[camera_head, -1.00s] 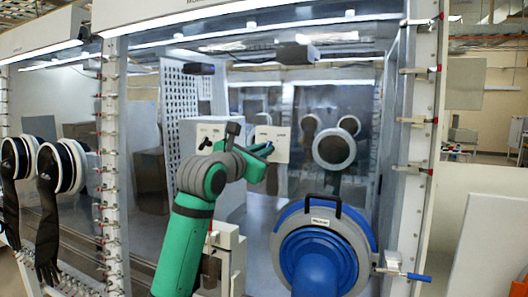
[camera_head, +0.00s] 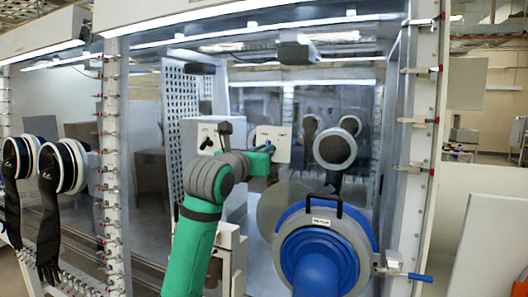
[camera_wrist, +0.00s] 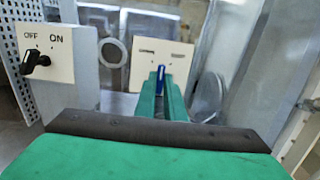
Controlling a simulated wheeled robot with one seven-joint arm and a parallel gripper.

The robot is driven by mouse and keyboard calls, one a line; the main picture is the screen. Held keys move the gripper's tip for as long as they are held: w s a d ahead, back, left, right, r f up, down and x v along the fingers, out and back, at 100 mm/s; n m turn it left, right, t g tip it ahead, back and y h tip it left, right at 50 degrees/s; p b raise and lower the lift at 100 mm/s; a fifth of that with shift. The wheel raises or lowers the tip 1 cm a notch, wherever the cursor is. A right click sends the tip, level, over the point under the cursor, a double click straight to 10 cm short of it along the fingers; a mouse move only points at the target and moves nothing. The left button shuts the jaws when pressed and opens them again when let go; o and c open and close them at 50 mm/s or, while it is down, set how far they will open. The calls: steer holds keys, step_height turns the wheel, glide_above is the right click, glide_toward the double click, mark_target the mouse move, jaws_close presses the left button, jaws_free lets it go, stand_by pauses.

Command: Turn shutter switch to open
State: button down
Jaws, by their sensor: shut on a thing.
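The shutter switch is a blue lever (camera_wrist: 160,79) on a white plate (camera_wrist: 176,62) with small dark labels too blurred to read. The plate also shows in the head view (camera_head: 282,143) on the front of a grey box. In the wrist view the lever stands about upright between the green fingers of my gripper (camera_wrist: 160,95). The fingers are shut on it. In the head view my gripper (camera_head: 268,148) reaches the plate from the left, and the fingers hide part of the lever.
A second plate with a black knob (camera_wrist: 36,61) marked OFF and ON is left of the switch. A blue round port (camera_head: 322,245) with a black handle stands at the lower right. Black gloves (camera_head: 48,215) hang at the far left. The cabinet's frame post (camera_head: 112,165) is left of my arm.

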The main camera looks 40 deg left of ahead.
steer(key=c, duration=1.8)
jaws_free()
steer(key=shift+c, duration=0.2)
steer(key=v, duration=1)
steer(key=shift+s, duration=0.4)
steer(key=shift+f, duration=0.1)
